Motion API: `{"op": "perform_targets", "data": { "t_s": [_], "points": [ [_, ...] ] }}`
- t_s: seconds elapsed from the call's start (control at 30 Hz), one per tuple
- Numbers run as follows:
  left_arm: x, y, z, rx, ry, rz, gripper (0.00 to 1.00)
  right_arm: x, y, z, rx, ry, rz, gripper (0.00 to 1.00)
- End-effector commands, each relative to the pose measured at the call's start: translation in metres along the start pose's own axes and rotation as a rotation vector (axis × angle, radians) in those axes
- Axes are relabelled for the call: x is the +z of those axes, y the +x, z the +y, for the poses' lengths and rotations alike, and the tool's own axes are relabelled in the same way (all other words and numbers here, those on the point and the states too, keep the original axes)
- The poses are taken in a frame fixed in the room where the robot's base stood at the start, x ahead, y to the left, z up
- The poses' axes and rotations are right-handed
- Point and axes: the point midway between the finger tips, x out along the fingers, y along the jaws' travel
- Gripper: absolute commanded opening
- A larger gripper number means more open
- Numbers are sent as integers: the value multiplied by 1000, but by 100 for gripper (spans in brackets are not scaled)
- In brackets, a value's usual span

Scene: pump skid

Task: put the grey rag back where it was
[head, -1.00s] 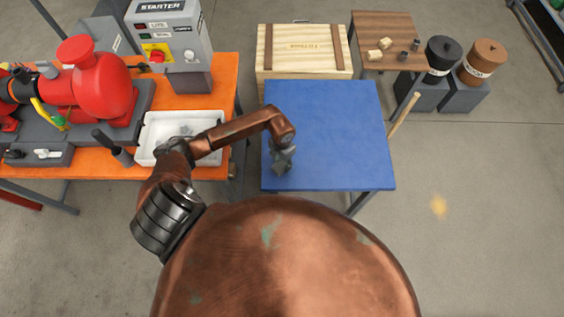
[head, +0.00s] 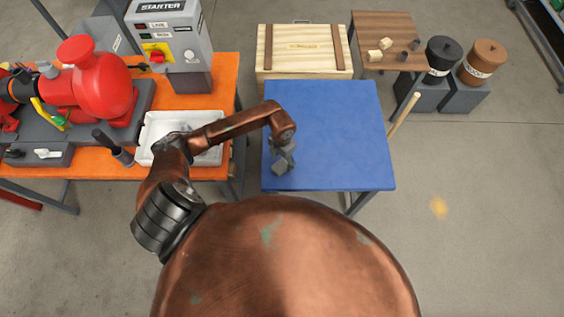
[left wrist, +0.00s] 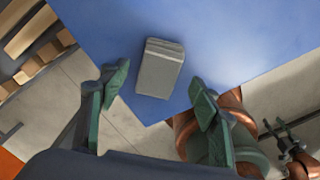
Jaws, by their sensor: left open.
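The grey rag (left wrist: 160,68) is a folded block lying on the blue table top (left wrist: 225,30), near a corner in the left wrist view. In the head view a grey patch that looks like the rag (head: 279,169) shows just below my left gripper (head: 284,152), near the table's left front corner. My left gripper's green fingers (left wrist: 160,92) are spread wide in the left wrist view, with the rag beyond and between the tips, not gripped.
A white tray (head: 211,158) stands on the orange bench (head: 215,90), partly behind my left arm. A red pump (head: 103,85) and a grey starter box (head: 172,45) stand there too. A wooden crate (head: 305,68) is behind the blue table, whose right side is clear.

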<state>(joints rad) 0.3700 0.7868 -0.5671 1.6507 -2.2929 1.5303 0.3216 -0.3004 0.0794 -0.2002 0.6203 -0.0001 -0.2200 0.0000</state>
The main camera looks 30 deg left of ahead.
Motion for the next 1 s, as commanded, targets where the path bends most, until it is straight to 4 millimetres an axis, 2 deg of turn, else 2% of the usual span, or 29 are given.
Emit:
{"op": "perform_targets", "data": {
  "t_s": [0.2,0.4,0.6,1.0],
  "points": [
    [1,-49,2,4,3,-4,57,0,0,3,3,-1,-1,46],
    [1,-81,1,3,1,-3,57,1,1,3,3,-1,-1,46],
    [0,-95,0,2,1,-1,57,1,2,3,3,-1,-1,46],
    [0,-96,0,1,0,0,57,-1,2,1,1,0,1,46]
  ]
}}
